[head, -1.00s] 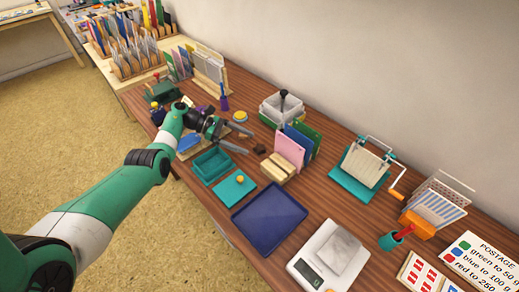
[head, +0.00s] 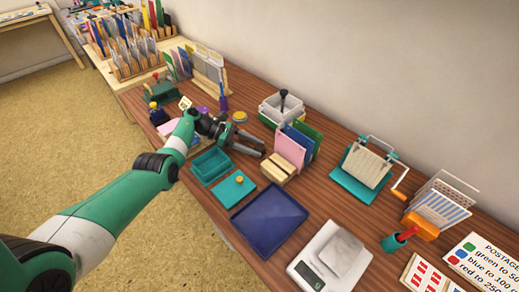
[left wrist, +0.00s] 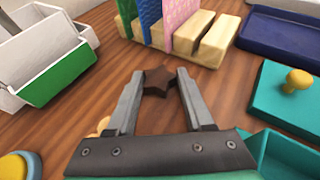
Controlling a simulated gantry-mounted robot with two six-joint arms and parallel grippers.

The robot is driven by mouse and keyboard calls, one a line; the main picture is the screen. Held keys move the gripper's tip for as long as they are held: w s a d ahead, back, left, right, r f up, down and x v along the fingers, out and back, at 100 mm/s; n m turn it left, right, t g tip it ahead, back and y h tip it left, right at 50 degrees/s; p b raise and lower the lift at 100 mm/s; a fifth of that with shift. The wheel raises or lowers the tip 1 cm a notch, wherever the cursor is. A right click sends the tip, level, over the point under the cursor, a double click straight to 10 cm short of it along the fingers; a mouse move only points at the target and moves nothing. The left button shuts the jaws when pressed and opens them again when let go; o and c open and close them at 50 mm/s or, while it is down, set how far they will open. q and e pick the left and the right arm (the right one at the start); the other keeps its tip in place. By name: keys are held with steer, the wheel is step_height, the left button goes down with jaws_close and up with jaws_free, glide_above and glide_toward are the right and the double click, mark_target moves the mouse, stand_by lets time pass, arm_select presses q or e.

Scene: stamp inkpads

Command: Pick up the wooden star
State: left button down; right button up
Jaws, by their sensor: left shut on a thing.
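The wooden star (left wrist: 158,80) is small and dark brown. In the left wrist view it sits between the fingertips of my left gripper (left wrist: 160,80), which is shut on it. Whether it touches the wooden table below cannot be told. In the head view my left gripper (head: 260,148) reaches in low over the table, left of the wooden card rack (head: 277,175), and the star is hidden there by the fingers. My right gripper is not in view.
The rack holds pink, blue and green cards close to the fingertips. A teal box (head: 211,165), a teal lid with a yellow knob (head: 232,188) and a blue tray (head: 268,218) lie nearer. White bins (head: 283,108) stand behind. A scale (head: 330,255) is to the right.

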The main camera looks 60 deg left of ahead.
mark_target(254, 147)
arm_select(q)
steer(key=shift+r+p, duration=0.4)
steer(key=shift+r, duration=0.05)
step_height(254, 147, up, 3)
steer(key=shift+f+p, duration=0.1)
steer(key=shift+p, duration=0.95)
steer(key=s+d+r+p, duration=0.9)
steer(key=s+p, duration=0.1)
steer(key=p, duration=0.1)
steer(key=shift+d+r, duration=0.15)
steer(key=shift+d, duration=0.25)
